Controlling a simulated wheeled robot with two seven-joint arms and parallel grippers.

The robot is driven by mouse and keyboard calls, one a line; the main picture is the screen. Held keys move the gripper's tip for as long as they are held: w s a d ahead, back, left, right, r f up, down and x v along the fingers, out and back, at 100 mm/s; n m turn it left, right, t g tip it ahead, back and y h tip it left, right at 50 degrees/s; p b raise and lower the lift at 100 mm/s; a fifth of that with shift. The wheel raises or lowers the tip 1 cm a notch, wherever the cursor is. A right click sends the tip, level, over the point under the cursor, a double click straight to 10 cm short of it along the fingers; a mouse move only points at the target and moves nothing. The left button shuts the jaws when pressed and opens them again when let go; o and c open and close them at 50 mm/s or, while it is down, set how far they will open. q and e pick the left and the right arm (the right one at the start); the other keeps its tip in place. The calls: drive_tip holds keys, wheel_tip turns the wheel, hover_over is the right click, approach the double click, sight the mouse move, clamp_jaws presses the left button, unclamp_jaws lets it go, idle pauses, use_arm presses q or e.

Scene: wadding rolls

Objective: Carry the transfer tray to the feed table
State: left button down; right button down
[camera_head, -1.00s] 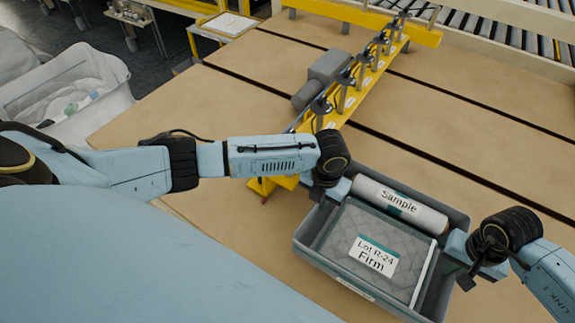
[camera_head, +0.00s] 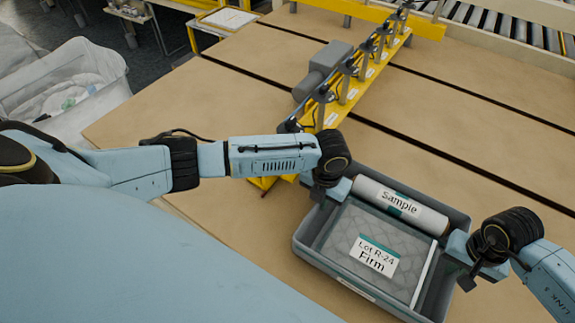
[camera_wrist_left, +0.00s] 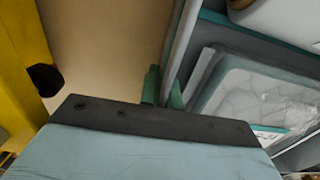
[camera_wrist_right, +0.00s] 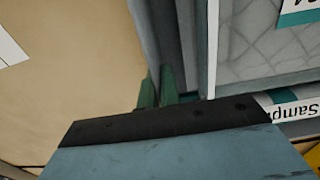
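The grey transfer tray (camera_head: 310,257) is at the lower right of the head view. It holds a white roll labelled "Sample" (camera_head: 375,191) and a quilted pad labelled "Lot R-24 Firm" (camera_head: 405,240). My left gripper (camera_head: 325,190) is at the tray's upper-left wall; in the left wrist view its green fingers (camera_wrist_left: 160,88) are on the tray edge. My right gripper (camera_head: 466,274) is at the right wall; its green fingers (camera_wrist_right: 158,90) pinch the edge in the right wrist view. The tray is over a tan surface; its height above it is unclear.
A broad tan table surface (camera_head: 480,120) with dark seams spreads around the tray. A yellow rail (camera_head: 365,75) with several posts and a grey motor stands beyond it. A roller conveyor (camera_head: 480,20) runs at the back. A white bin (camera_head: 110,105) stands left.

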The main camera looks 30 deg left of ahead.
use_arm(q)
drive_tip(key=shift+a+f+b, duration=0.1)
drive_tip(key=shift+f+b, duration=0.5)
drive_tip(key=shift+f, duration=0.05)
use_arm(e)
drive_tip(key=shift+d+f, duration=0.15)
drive_tip(key=shift+f, duration=0.5)
use_arm(q)
drive_tip(key=c, duration=1.6)
unclamp_jaws()
drive_tip(key=shift+r, duration=0.1)
use_arm(e)
drive_tip(key=c, duration=1.6)
unclamp_jaws()
drive_tip(key=shift+r, duration=0.1)
use_arm(q)
drive_tip(key=shift+r, duration=0.1)
wheel_tip(320, 180, up, 12)
drive_tip(key=shift+f, duration=0.2)
drive_tip(key=shift+r, duration=0.1)
use_arm(e)
drive_tip(key=shift+r, duration=0.25)
wheel_tip(320, 180, up, 12)
drive_tip(key=shift+f, duration=0.25)
